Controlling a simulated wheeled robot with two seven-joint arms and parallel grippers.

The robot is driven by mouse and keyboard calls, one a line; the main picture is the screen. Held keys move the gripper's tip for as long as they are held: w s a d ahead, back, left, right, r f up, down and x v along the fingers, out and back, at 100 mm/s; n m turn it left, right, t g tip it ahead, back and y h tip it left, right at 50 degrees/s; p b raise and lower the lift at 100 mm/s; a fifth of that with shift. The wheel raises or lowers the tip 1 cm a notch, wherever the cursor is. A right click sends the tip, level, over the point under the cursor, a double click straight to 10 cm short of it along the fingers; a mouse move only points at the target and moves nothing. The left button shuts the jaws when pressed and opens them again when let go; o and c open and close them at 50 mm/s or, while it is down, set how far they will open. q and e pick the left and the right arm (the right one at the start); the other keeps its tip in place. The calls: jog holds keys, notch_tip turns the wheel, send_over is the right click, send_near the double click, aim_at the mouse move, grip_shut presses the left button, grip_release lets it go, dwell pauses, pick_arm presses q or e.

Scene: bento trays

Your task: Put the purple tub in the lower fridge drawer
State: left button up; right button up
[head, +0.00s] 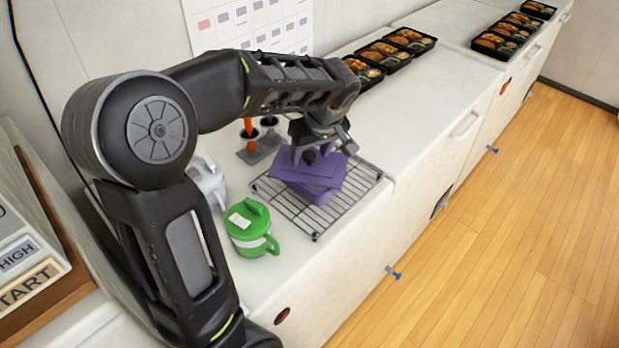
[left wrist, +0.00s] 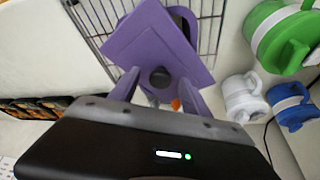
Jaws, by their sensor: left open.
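The purple tub (head: 318,192) stands on a wire rack (head: 290,210) on the white counter. A flat purple top with a dark round knob (left wrist: 160,77) covers much of it in the left wrist view, where the tub (left wrist: 148,32) also shows. My left gripper (head: 311,154) is right above the tub, open, with one finger on each side of the knob. Whether the fingers touch the knob or top, I cannot tell. My right gripper is not in view. No open drawer shows, and I cannot tell which front is the lower fridge drawer.
A green lidded mug (head: 250,228) and a white mug (head: 207,180) stand left of the rack; a blue mug (left wrist: 294,106) shows in the left wrist view. A grey holder (head: 262,148) and several bento trays (head: 398,48) lie farther back. Wooden floor (head: 500,240) is clear at right.

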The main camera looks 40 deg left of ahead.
pick_arm(q)
jog(key=shift+c, duration=0.5)
grip_shut()
dwell(0.8)
